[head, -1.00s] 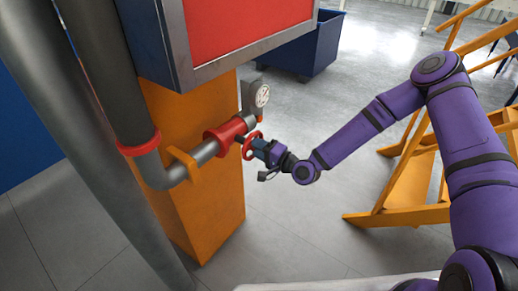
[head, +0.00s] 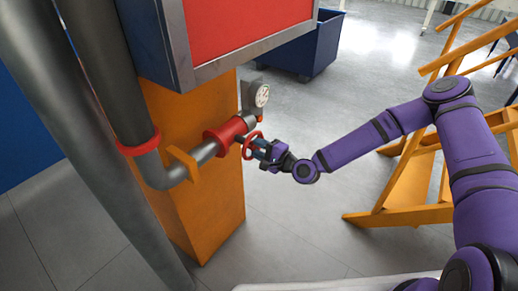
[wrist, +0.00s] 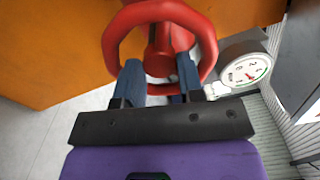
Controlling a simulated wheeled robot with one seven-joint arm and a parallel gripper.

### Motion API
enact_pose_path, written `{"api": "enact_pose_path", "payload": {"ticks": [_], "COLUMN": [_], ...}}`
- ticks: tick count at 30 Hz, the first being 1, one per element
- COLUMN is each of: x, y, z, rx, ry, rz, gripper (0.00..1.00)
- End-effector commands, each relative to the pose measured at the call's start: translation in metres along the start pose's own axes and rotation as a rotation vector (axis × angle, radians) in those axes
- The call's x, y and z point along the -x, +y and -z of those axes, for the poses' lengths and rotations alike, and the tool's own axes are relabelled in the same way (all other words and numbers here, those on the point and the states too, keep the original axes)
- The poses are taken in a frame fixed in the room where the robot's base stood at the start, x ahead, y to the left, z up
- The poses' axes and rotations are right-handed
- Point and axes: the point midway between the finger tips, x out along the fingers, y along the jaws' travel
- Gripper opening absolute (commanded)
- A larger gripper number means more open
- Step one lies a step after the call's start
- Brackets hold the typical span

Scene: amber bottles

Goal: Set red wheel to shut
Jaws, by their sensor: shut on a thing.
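The red wheel (head: 252,145) sits on a red valve body (head: 228,132) in a grey pipe, in front of an orange column. In the wrist view the red wheel (wrist: 122,25) fills the top middle as a ring with a hub behind it. My gripper (head: 258,149) is at the wheel, with its two blue fingers (wrist: 160,75) reaching over the lower part of the rim. The gripper is shut on the wheel's rim. The exact finger contact is partly hidden. I cannot tell from the frames how far the wheel is turned.
A round white pressure gauge (head: 262,95) stands on the pipe just above the wheel; it shows close on the right in the wrist view (wrist: 245,74). A red and grey cabinet (head: 250,35) overhangs the valve. Orange steps (head: 410,190) stand at right. The floor between is clear.

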Motion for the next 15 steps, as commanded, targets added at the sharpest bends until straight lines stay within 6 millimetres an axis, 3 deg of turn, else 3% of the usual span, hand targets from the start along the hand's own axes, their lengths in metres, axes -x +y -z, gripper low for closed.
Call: {"api": "enact_pose_path", "payload": {"ticks": [6, 7, 8, 15], "x": [0.0007, 0.0007, 0.0007, 0.0005], "y": [0.0012, 0.0012, 0.0011, 0.0006], "z": [0.0004, 0.0005, 0.0004, 0.0002], "rx": [-0.002, -0.002, -0.002, 0.0], "ry": [0.001, 0.001, 0.001, 0.001], "rz": [-0.003, -0.003, -0.002, -0.001], "gripper": [0.11, 0.42, 0.46, 0.46]}}
